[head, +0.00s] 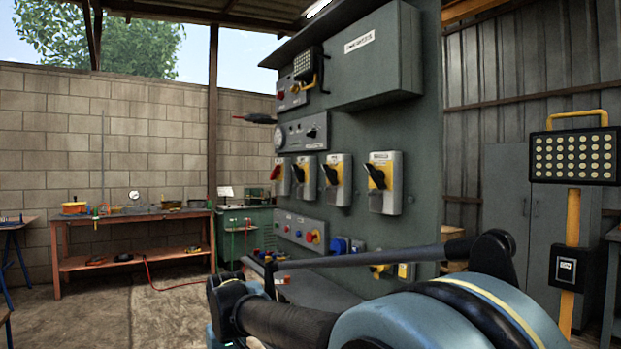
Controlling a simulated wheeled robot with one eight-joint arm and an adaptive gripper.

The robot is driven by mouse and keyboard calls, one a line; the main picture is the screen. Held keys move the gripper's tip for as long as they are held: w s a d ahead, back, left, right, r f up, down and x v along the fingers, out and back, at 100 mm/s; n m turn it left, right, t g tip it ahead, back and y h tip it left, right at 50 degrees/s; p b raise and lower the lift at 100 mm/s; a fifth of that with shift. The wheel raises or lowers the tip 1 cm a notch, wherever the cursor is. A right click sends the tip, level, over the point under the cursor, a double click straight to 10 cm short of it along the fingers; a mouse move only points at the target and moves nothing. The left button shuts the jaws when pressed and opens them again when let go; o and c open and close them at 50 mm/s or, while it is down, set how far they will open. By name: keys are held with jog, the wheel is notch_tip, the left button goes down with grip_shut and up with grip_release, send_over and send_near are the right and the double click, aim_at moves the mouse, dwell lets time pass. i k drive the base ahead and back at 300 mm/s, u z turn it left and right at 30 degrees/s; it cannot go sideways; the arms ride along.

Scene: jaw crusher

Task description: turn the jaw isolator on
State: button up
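A row of isolator boxes is mounted on the grey-green control panel (432,120). The large one at the right (393,197) has a black handle on a yellow plate, and the handle slants up to the left. The middle one (346,163) and a narrower one to its left (311,189) also have slanted black handles on yellow. The leftmost isolator (282,186) has a red handle. Their labels are too small to read, so I cannot tell which is the jaw isolator. My arm crosses the lower right, below the isolators; its end (268,276) is small and unclear, apart from every handle.
Below the isolators are a push-button strip (300,231) and blue sockets (340,245). A grey cabinet (378,60) juts out above. A lamp on a yellow post (574,155) stands at right. A wooden workbench (130,225) is at left; the floor before it is largely clear.

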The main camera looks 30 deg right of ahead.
aim_at(300, 173)
jog(key=z, duration=0.1)
jog(key=i, duration=1)
jog(key=u, duration=0.05)
